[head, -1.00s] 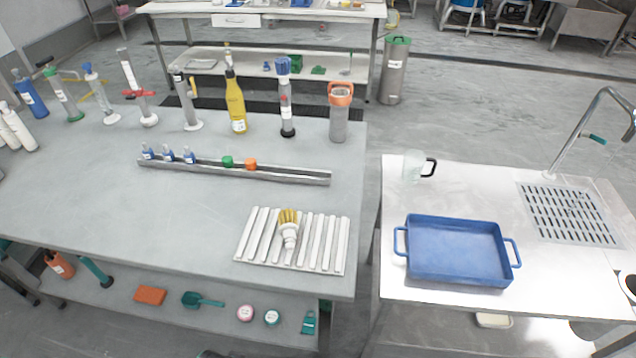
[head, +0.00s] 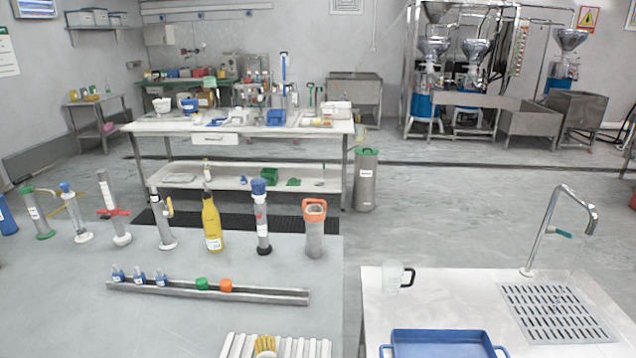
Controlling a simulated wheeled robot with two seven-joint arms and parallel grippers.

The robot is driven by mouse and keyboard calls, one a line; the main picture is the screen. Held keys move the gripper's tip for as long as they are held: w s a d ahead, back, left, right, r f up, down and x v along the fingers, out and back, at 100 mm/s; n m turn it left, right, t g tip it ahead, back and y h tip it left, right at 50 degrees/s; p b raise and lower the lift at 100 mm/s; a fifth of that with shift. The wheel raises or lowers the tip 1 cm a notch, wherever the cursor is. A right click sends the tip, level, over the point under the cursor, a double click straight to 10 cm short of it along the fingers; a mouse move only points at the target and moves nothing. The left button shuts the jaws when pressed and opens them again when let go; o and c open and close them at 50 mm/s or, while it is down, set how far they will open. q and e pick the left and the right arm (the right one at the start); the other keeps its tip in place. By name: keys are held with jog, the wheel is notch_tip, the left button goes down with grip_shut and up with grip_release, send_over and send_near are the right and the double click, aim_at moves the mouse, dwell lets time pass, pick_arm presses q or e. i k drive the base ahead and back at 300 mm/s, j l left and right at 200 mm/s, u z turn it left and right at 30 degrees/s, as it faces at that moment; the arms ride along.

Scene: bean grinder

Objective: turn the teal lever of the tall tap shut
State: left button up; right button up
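The tall tap (head: 546,228) is a chrome gooseneck standing at the right side of the white-topped table, behind a slotted drain grate. Its teal lever (head: 564,233) sticks out to the right, below the bend of the spout. A faint, pale streak seems to hang below the spout, but I cannot tell if it is running water. Neither of my grippers shows in the head view.
A clear jug (head: 393,278) with a dark handle stands left of the drain grate (head: 556,312). A blue tray (head: 442,343) lies at the front. The grey table (head: 120,325) at left holds bottles, cylinders and a metal rail (head: 205,290). A gap separates the tables.

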aim_at(560, 232)
jog(key=l, duration=0.55)
jog(key=k+l+u, duration=0.1)
jog(key=l, duration=0.95)
jog(key=k+l+u, duration=0.1)
jog(key=l, duration=0.45)
jog(key=k+l, duration=0.1)
jog(key=l, duration=0.45)
jog(key=k+l, duration=0.1)
jog(key=l, duration=0.45)
jog(key=u, duration=0.05)
